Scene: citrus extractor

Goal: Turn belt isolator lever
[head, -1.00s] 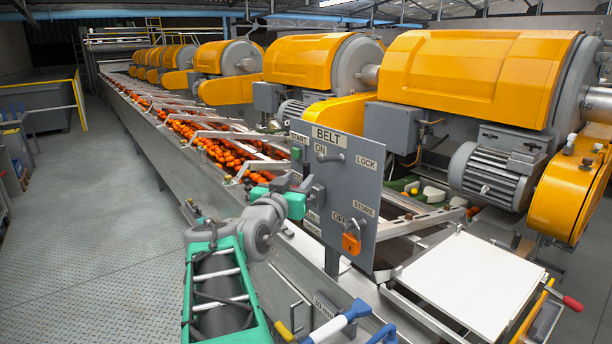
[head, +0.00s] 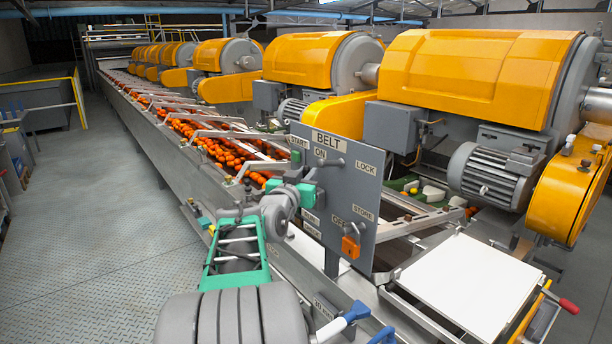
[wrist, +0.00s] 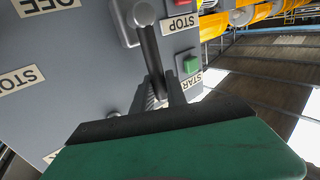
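The grey panel (head: 372,190) marked BELT, with ON, OFF, LOCK and STORE labels, stands upright beside the conveyor. The isolator lever (wrist: 150,45) is a dark grey handle on a rounded pivot, seen in the wrist view; its free end points towards my gripper (wrist: 159,84). Its end lies between my two fingers, close to both. Whether the fingers press on it is unclear. In the head view my gripper (head: 307,194) is at the panel's left part, and its green body hides most of the lever. An orange padlock (head: 350,246) hangs near OFF and STORE.
A green button (wrist: 190,64) and START and STOP labels lie close beside the lever. A peg (head: 332,160) sticks out below ON. A white board (head: 470,285) lies right of the panel. Blue-handled tools (head: 345,320) stick up in front. The walkway (head: 90,230) at left is clear.

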